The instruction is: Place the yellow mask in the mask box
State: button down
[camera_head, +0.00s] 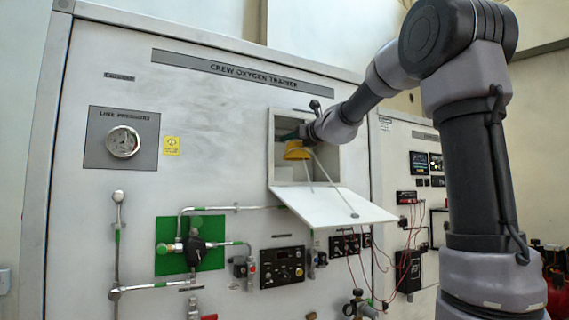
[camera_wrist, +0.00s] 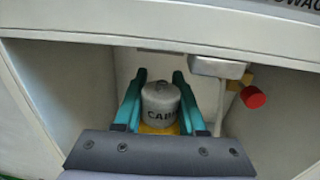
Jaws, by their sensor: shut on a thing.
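The yellow mask (camera_head: 297,151) is at the opening of the mask box (camera_head: 268,150), a recess in the trainer panel with its door hanging down. In the wrist view, yellow of the mask (camera_wrist: 158,129) shows low between my fingers, below a grey, lettered cylinder (camera_wrist: 160,103). My gripper (camera_head: 291,135) reaches into the box from the right and is shut on the mask. The wrist view shows its teal fingers (camera_wrist: 160,82) on both sides of the cylinder, inside the box. Whether the mask touches the box floor is hidden.
The lowered door (camera_head: 335,205) slopes outward below the opening, with thin stays beside the mask. Inside the box at right, a grey fitting (camera_wrist: 218,67) and a red knob (camera_wrist: 252,97) stick out. Box walls stand close on both sides. Gauges, hoses and red wires lie outside.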

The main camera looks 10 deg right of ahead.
jog(key=w, duration=0.1)
jog(key=w+a+f, duration=0.1)
jog(key=w, duration=0.2)
jog(key=shift+w+a+f, duration=0.1)
jog(key=shift+a+f, duration=0.1)
jog(key=shift+f, duration=0.15)
notch_tip(320, 180, down, 5)
jog(key=shift+r, duration=0.15)
jog(key=shift+w+f, duration=0.15)
jog(key=shift+f, duration=0.1)
jog(key=shift+f, duration=0.1)
jog(key=shift+c, duration=2.4)
grip_release()
jog(key=shift+f, duration=0.1)
